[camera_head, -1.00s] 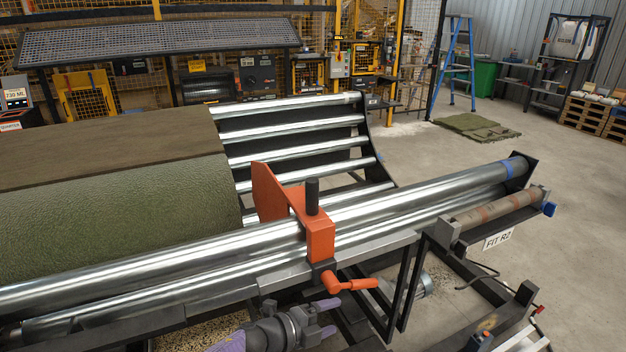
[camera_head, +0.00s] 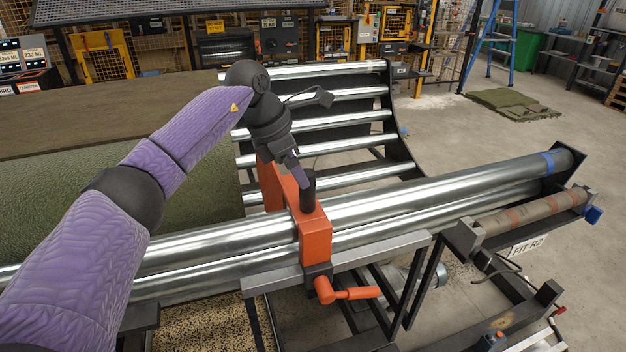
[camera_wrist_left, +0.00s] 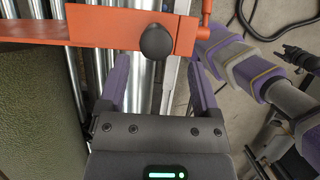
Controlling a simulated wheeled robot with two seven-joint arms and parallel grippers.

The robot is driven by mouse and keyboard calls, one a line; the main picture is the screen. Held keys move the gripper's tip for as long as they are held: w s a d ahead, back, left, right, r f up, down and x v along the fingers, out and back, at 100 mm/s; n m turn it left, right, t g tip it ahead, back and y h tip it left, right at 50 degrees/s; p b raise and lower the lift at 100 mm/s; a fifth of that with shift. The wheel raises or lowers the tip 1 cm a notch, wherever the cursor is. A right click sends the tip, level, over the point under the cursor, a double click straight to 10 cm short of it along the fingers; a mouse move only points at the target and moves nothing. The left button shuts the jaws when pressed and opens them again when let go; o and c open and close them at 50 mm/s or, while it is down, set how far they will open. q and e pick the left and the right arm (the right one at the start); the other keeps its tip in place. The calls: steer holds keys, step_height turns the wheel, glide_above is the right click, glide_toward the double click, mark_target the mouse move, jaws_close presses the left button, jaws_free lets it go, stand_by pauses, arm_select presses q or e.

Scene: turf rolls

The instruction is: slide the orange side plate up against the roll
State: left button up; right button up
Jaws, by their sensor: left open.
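The orange side plate (camera_head: 270,187) stands upright on the shiny steel bars, its clamp block (camera_head: 316,238) around them. A black knob (camera_head: 308,190) stands on top and an orange crank handle (camera_head: 350,294) hangs in front. The green turf roll (camera_head: 195,195) lies left of the plate, with a narrow gap between them. My left gripper (camera_head: 298,172) is at the knob, pointing down. In the left wrist view its open fingers (camera_wrist_left: 158,88) lie either side of the knob (camera_wrist_left: 156,42), just short of it. Contact is not visible.
The bars (camera_head: 430,200) run on to the right, clear up to the end bracket. Several steel rollers (camera_head: 330,145) lie behind the plate. A dark frame (camera_head: 415,285) stands below the bars. A purple-sleeved arm of mine (camera_wrist_left: 250,72) shows at right in the left wrist view.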

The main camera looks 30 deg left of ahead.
mark_target(311, 184)
arm_select(q)
steer(key=shift+x, duration=1.1)
steer(key=shift+w+d+f, duration=0.2)
steer(key=shift+w+f, duration=0.1)
steer(key=shift+f, duration=0.15)
steer(key=shift+w+d+f, duration=0.25)
steer(key=shift+w+f, duration=0.05)
steer(key=shift+f, duration=0.15)
steer(key=shift+w+d+f, duration=0.1)
steer(key=shift+w+f, duration=0.35)
steer(key=shift+f, duration=0.15)
steer(key=shift+s, duration=0.15)
steer(key=c, duration=1.1)
arm_select(e)
steer(key=shift+a, duration=0.15)
steer(key=shift+d, duration=0.25)
arm_select(q)
steer(key=shift+r, duration=0.1)
arm_select(e)
steer(key=shift+a, duration=0.3)
